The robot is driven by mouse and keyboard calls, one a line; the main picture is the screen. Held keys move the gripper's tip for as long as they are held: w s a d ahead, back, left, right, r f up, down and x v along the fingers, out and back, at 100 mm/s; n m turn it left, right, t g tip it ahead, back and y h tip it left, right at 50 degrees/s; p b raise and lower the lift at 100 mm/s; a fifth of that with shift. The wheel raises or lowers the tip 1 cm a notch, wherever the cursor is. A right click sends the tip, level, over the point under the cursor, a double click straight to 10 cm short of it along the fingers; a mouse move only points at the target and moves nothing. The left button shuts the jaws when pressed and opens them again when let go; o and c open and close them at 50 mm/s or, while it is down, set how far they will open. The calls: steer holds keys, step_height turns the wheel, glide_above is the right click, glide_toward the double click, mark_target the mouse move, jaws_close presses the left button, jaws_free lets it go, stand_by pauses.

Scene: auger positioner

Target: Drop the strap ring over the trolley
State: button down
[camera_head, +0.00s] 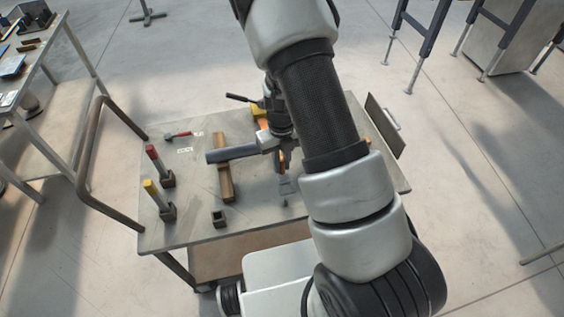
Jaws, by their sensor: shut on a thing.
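The trolley (200,230) is a grey-topped cart with a bent brown handle rail (88,150) at its left. My gripper (282,150) is over the middle of the trolley top, partly hidden by my arm. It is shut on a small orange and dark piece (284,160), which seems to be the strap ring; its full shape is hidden. A blue-grey flat piece (286,187) shows just below; I cannot tell whether it is joined to the held piece.
On the trolley stand a red-handled tool (154,157) and a yellow-handled tool (152,190) in dark holders, and a small dark open socket (219,219). A small red hammer (178,136) lies behind. A workbench (40,80) is at the left.

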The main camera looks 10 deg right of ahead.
mark_target(282, 174)
steer(key=shift+f+b, duration=1.7)
steer(key=shift+f, duration=1.05)
steer(key=shift+f+b, duration=1.45)
steer(key=shift+f, duration=1.15)
steer(key=c, duration=1.6)
jaws_free()
step_height(282, 174, up, 18)
steer(key=p, duration=0.3)
steer(key=shift+f, duration=0.2)
